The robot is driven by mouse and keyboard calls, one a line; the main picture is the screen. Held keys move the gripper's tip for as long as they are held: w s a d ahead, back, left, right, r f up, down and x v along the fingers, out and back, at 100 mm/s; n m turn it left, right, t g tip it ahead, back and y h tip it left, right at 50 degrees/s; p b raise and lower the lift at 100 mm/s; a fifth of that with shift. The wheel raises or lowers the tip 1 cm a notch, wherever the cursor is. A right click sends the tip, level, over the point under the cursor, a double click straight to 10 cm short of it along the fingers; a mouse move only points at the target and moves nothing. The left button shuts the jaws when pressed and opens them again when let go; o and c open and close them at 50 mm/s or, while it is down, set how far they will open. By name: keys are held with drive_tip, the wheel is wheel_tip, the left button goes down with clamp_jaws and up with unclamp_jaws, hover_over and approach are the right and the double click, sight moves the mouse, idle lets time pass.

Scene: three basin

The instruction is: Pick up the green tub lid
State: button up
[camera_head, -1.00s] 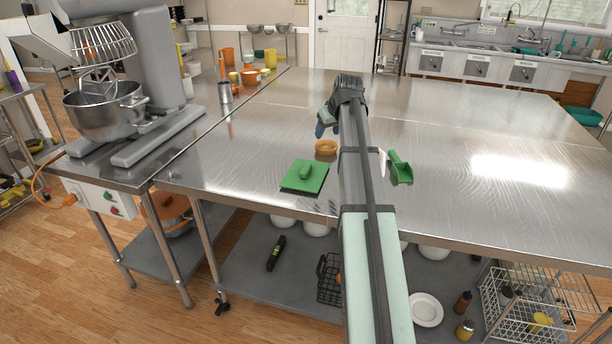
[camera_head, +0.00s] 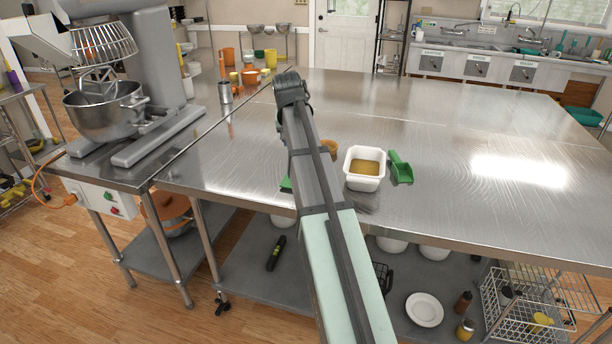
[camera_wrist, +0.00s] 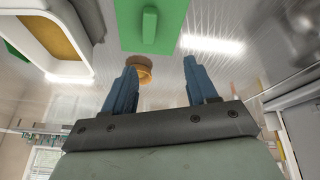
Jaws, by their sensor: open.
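The green tub lid (camera_wrist: 165,42) is a flat square with a raised bar handle (camera_wrist: 150,24). It lies on the steel table, at the top of the wrist view, beyond the fingertips and apart from them. In the head view only a small green edge of the lid (camera_head: 286,185) shows; my arm hides the rest. My gripper (camera_wrist: 158,68) is open, its two blue fingers spread and empty. In the head view its fingers are mostly hidden by the arm. A white tub (camera_head: 363,182) with yellow-brown contents stands right of the arm; it also shows in the wrist view (camera_wrist: 88,18).
A mixer (camera_head: 150,80) stands at left. The table's right side is clear.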

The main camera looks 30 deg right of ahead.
drive_tip(key=d+f+m, duration=0.1)
drive_tip(key=f, duration=0.1)
drive_tip(key=w+f+m, duration=0.1)
drive_tip(key=f, duration=0.2)
drive_tip(key=d+f+m, duration=0.1)
drive_tip(key=f, duration=0.2)
drive_tip(key=shift+w+d+m+g, duration=0.15)
drive_tip(key=shift+d+m+g, duration=0.15)
drive_tip(key=shift+d+m, duration=0.1)
drive_tip(key=shift+d+x, duration=0.2)
drive_tip(key=shift+x, duration=2.5)
clamp_jaws()
